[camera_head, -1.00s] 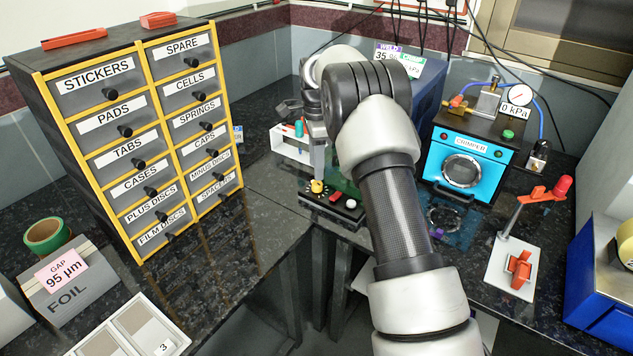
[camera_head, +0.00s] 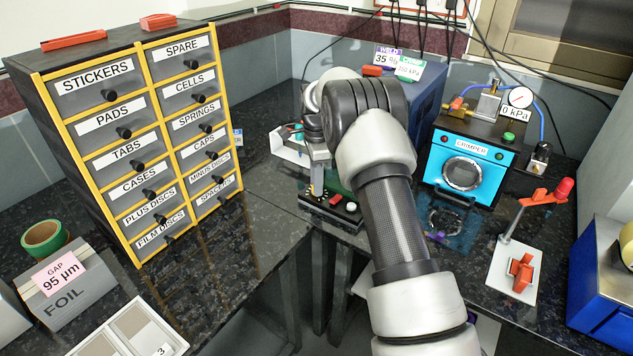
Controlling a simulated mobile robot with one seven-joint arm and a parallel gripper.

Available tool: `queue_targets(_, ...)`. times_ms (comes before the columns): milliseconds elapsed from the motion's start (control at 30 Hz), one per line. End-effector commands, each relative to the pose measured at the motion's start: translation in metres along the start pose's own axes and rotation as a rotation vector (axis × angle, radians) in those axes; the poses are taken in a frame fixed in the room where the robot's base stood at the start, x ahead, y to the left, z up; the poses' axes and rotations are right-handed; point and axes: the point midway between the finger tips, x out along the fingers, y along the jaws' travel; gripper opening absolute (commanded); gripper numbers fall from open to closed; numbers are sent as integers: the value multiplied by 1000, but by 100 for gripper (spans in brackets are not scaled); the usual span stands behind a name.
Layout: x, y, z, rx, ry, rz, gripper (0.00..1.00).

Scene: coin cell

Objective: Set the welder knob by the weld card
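The weld card (camera_head: 386,58), white with a purple top strip, reads "WELD" and "35 %" and stands at the back. The welder's black control panel (camera_head: 345,214) is at the centre of the bench, with a red button and a pale round button. The knob's pointer and scale are hidden.
My arm blocks part of the welder behind it. The blue crimper (camera_head: 433,165) with its gauge is to the right, and a red-handled stand (camera_head: 514,262) is in front of it. The labelled drawer cabinet (camera_head: 137,200) is at left. The bench between cabinet and welder is clear.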

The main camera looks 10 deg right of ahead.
Motion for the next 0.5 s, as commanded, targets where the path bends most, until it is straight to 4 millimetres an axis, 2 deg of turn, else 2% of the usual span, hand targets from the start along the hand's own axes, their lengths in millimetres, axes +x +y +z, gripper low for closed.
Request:
queue_targets(267,-1,0,0,-35,0,1,3)
queue_targets(500,-2,1,0,-168,0,2,3)
